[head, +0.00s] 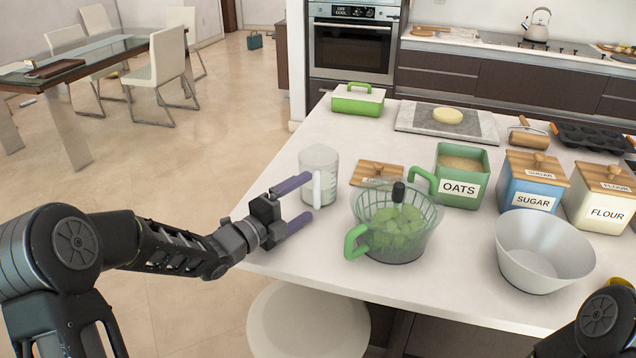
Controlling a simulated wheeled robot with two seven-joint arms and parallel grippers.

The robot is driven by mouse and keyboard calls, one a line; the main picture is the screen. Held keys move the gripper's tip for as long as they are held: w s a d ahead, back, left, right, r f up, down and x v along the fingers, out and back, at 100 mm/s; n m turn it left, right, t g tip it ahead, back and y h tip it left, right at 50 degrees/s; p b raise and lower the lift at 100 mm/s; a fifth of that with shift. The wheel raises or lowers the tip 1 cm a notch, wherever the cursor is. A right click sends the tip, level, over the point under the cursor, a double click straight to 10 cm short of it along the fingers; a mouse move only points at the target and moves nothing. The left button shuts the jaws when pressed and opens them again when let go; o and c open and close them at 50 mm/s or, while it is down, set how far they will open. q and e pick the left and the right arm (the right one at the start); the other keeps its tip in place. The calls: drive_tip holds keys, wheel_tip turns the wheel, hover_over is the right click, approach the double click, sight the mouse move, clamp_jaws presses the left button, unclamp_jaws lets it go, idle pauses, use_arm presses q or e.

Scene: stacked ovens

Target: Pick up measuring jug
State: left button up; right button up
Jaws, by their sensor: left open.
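The measuring jug (319,162) is clear with a white handle and stands upright near the left edge of the counter. Its handle is on the near side, towards my gripper. My left gripper (306,200) is open, with two purple fingers pointing right towards the jug. The upper finger reaches close to the handle, and the lower finger is below and nearer. I cannot tell whether a finger touches the jug. My right arm shows only at the lower right corner, and its gripper is out of view.
Right of the jug is a green-handled salad spinner (395,225), with a wooden lid (378,172) behind it. The oats tin (462,190), sugar tin (530,195), flour tin (598,205) and white bowl (545,262) stand further right. A stool (308,318) is below the counter (285,255).

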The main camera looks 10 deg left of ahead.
use_arm(q)
drive_tip(key=x, duration=0.3)
idle(0.5)
drive_tip(key=shift+s, duration=0.1)
drive_tip(key=c, duration=1.7)
drive_tip(key=shift+c, duration=0.2)
drive_tip(key=shift+r, duration=0.1)
drive_tip(key=shift+r, duration=0.1)
wheel_tip(320, 180, up, 10)
